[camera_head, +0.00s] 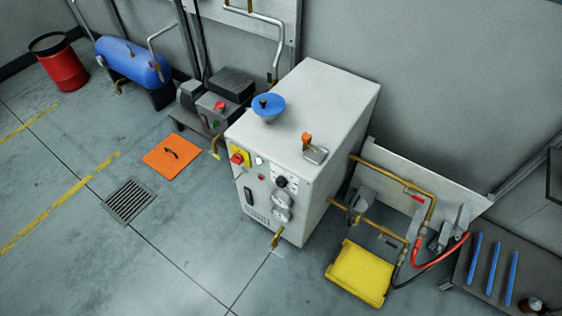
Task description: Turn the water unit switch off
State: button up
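A white cabinet unit (318,98) stands in the middle of the head view, against the wall. Its front panel carries a red button on a yellow plate (240,156), a small pale round button (259,161), a black round knob (281,182) and two round dials (281,205). A small lever-like part (239,175) sits at the panel's left. No label is legible, so I cannot tell which control is the water unit switch or its position. My gripper is not in view.
A blue handwheel (268,106) and an orange lever (307,139) top the cabinet. Brass pipes (392,170) and a yellow tray (358,273) are right. An orange plate (172,157) and floor grate (130,201) lie left. The front floor (130,275) is clear.

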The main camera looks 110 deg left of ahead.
aim_at(237, 159)
jog(key=u, duration=3.5)
